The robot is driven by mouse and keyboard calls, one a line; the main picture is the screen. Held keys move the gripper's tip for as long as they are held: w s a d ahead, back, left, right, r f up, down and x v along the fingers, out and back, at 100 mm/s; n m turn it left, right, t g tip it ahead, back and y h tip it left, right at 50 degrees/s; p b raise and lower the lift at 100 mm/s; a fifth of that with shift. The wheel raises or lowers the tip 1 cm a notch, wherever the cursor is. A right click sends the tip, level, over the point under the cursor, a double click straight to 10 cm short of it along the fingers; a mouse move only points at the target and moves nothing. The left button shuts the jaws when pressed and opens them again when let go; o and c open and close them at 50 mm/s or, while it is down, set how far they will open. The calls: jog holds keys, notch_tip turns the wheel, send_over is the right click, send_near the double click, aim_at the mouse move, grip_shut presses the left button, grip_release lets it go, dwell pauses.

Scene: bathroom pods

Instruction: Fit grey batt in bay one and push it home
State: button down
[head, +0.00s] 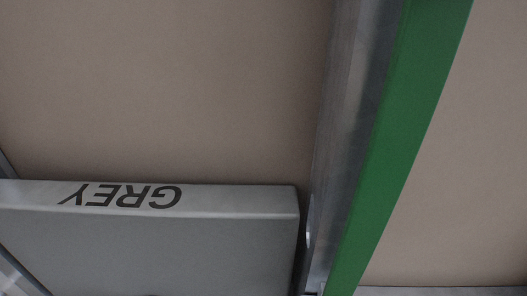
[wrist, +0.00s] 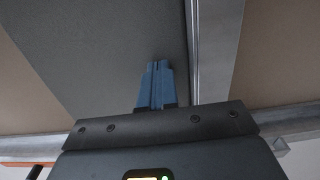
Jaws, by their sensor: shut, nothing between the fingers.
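The grey batt (head: 150,250) is a flat grey slab at the lower left of the head view, with GREY printed upside down on its edge. It sits between a metal stud at far left and a green-faced stud (head: 400,130), with a narrow dark gap at its right end. In the wrist view a grey face (wrist: 120,50), which looks like the batt, lies beyond my gripper (wrist: 157,66). Its blue fingers are shut together with nothing between them. I cannot tell whether the tips touch the grey face. How deep the batt sits is unclear.
Beige board (head: 160,90) backs the bay, bare beside the batt's lettered edge. More beige board shows right of the green stud. In the wrist view a metal stud (wrist: 210,50) runs close to the right of my fingers, and a metal rail (wrist: 285,120) crosses behind the gripper body.

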jog(key=s, duration=0.6)
jog(key=shift+a+p, duration=0.2)
jog(key=shift+p, duration=0.2)
jog(key=shift+s, duration=0.1)
